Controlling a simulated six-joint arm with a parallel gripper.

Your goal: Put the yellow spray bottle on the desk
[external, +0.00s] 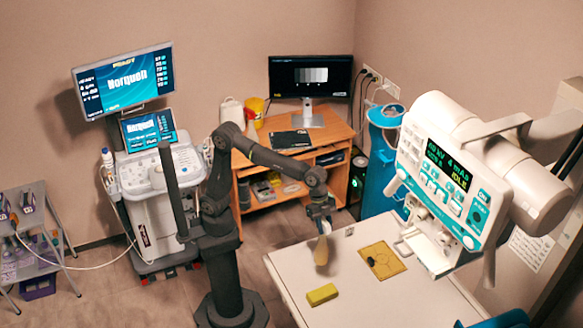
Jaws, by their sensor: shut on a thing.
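My gripper (320,215) is over the near white table, pointing down and shut on a dull yellow-tan, bottle-like thing (321,251). This looks like the yellow spray bottle; its upper part is hidden by the jaws. It hangs roughly upright near the table's back left part, and I cannot tell whether its bottom touches the table. The wooden desk (338,131) stands at the back, behind my arm, with open shelves below its top.
A yellow block (322,294) and a yellow plate (382,260) lie on the white table (360,308). The desk holds a monitor (311,77), dark flat item (289,139), white jug (231,112) and yellow container (256,107). A large white machine (445,190) overhangs the right.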

